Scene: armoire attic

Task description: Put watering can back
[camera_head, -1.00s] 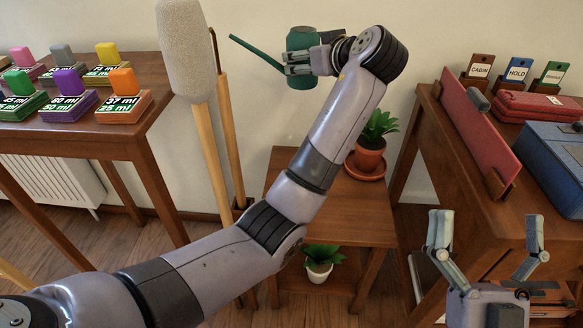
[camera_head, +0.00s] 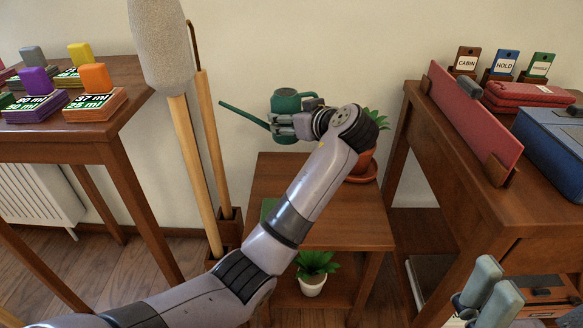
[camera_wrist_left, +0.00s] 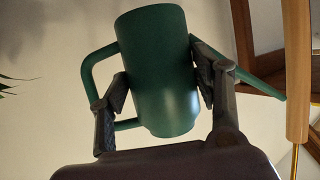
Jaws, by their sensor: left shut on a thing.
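The green watering can (camera_head: 286,104) is in the air above the small wooden side table (camera_head: 330,225), its long spout pointing left in the head view. My left gripper (camera_head: 284,122) is shut on its body. In the left wrist view the can's body (camera_wrist_left: 158,75) sits between the two fingers, with its handle on the left and spout on the right. A flat green patch (camera_head: 268,208) shows on the tabletop's left side, partly hidden by my arm. My right gripper (camera_head: 488,292) is at the lower right, partly cut off; its opening is unclear.
A potted plant (camera_head: 363,165) on a saucer stands at the table's back right, partly behind my left wrist. Another plant (camera_head: 314,272) sits on the lower shelf. Tall wooden-handled tools (camera_head: 200,170) stand left of the table. A desk (camera_head: 470,165) is right.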

